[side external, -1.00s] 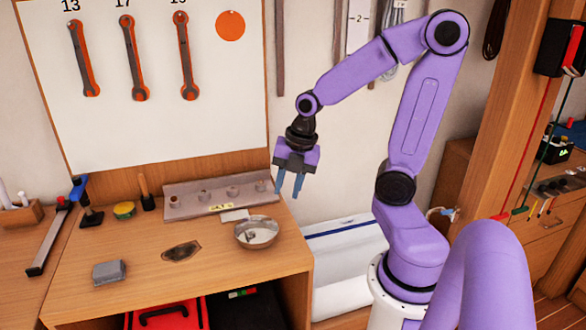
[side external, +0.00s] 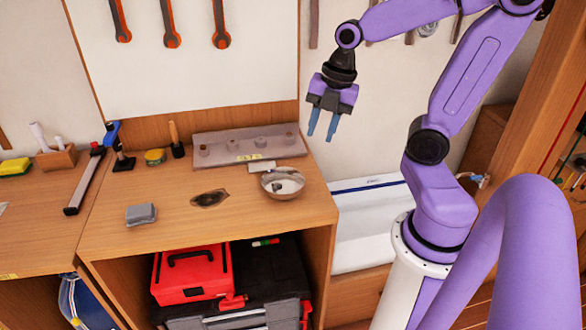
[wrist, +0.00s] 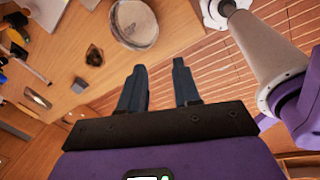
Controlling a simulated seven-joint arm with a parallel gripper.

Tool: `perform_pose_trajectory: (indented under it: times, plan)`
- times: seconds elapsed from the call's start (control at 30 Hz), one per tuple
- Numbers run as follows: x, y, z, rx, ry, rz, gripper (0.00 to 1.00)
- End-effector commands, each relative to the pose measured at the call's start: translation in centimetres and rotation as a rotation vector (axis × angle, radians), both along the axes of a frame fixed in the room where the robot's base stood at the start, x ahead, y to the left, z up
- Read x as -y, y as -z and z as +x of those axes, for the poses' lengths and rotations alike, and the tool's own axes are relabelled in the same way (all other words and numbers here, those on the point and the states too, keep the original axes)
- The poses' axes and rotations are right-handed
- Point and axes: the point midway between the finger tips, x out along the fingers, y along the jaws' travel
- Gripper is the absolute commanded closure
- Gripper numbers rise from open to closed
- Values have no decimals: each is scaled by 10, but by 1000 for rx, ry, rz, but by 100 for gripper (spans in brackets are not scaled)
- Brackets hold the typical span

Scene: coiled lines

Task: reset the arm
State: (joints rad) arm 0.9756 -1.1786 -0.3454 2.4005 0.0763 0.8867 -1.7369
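My gripper (side external: 322,124) hangs in the air above the right end of the wooden bench, fingers pointing down. Its two blue-grey fingers are apart with nothing between them, which also shows in the wrist view (wrist: 161,88). The fingers are well clear of the bench and everything on it. My arm is bent, with the upper links raised high at the right.
The wooden bench (side external: 170,231) carries a metal bowl (side external: 283,184), a grey block (side external: 141,214), a dark patch (side external: 210,198) and a grey rack (side external: 240,146). A red toolbox (side external: 190,275) sits on the shelf below. A white bin (side external: 365,225) stands right of the bench.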

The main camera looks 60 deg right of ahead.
Motion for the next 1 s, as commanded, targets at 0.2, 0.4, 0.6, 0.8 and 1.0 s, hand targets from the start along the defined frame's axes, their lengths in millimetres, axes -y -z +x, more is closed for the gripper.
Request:
perform_pose_trajectory:
  times: [0.2, 0.4, 0.6, 0.8, 1.0]
  plan:
    - [-43, 10, -24, -82, 177, 35, 68]
    - [-74, 20, -53, -150, 371, 43, 68]
    - [-96, 28, -86, -195, 566, 30, 68]
    - [-107, 34, -111, -211, 720, 15, 68]
    - [-109, 36, -121, -213, 787, 10, 68]
